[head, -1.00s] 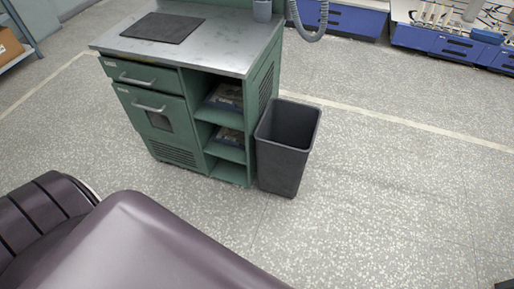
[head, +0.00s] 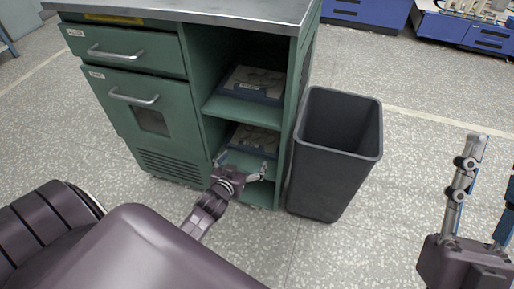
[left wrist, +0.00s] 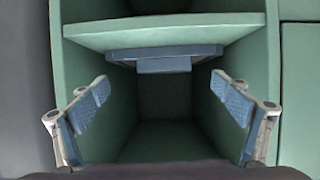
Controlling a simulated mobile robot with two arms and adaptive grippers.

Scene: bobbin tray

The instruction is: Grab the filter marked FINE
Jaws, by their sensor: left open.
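Two flat filters lie in the open shelves of the green cabinet: an upper filter (head: 252,84) and a lower filter (head: 254,139). Both have grey tops and blue edges. I cannot read FINE on either. My left gripper (head: 242,164) is open and empty in front of the lower filter's compartment. My right gripper (head: 492,165) is at the right edge, partly cut off, fingers apart and empty.
The green cabinet (head: 175,135) has a closed drawer and door left of the shelves. A dark grey bin (head: 335,175) stands close against its right side. Blue drawer units (head: 460,28) stand at the back right. The floor right of the bin is clear.

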